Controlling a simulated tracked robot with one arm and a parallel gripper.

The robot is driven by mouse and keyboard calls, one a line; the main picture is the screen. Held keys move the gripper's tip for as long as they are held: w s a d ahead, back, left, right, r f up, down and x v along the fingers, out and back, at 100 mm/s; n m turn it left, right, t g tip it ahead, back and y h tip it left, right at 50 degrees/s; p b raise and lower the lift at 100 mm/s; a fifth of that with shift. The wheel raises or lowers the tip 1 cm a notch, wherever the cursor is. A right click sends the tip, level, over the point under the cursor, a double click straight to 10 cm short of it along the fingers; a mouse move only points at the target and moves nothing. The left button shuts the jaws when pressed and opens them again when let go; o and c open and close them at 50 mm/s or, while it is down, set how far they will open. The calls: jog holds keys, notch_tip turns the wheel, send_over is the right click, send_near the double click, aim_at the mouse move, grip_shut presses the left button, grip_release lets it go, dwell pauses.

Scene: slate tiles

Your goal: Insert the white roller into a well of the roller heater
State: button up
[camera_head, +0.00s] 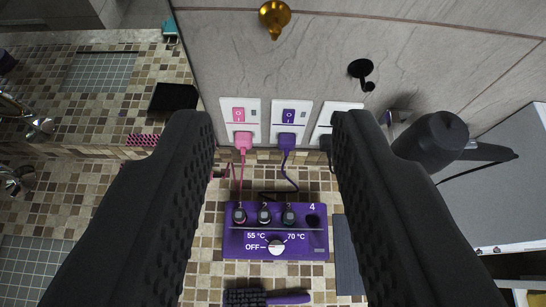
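The purple roller heater (285,251) stands on the mosaic tile counter, low in the middle of the view. Its top row has wells numbered 1 to 4. Dark rollers with pale tops sit in wells 1 (240,215), 2 (264,215) and 3 (289,215). Well 4 (312,220) looks dark and empty. The dial below shows OFF, 55 °C and 70 °C. I cannot make out a separate white roller. My gripper (272,122) is open, its two black fingers wide apart, with nothing visible between them. The heater shows between the fingers, farther away.
A pink plug (243,141) and a purple plug (286,141) sit in wall outlets, with cords hanging down. A dark brush with a purple handle (288,298) lies in front of the heater. A grey mat (347,255) is to its right. A black hair dryer (432,140) is at the right.

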jog(key=s+r+t, duration=0.3)
jog(key=s+r, duration=0.3)
jog(key=r, duration=0.2)
jog(key=shift+s+r, duration=0.25)
jog(key=shift+s, duration=0.15)
jog(key=shift+d, duration=0.1)
notch_tip(320, 180, down, 6)
jog(key=b, duration=0.6)
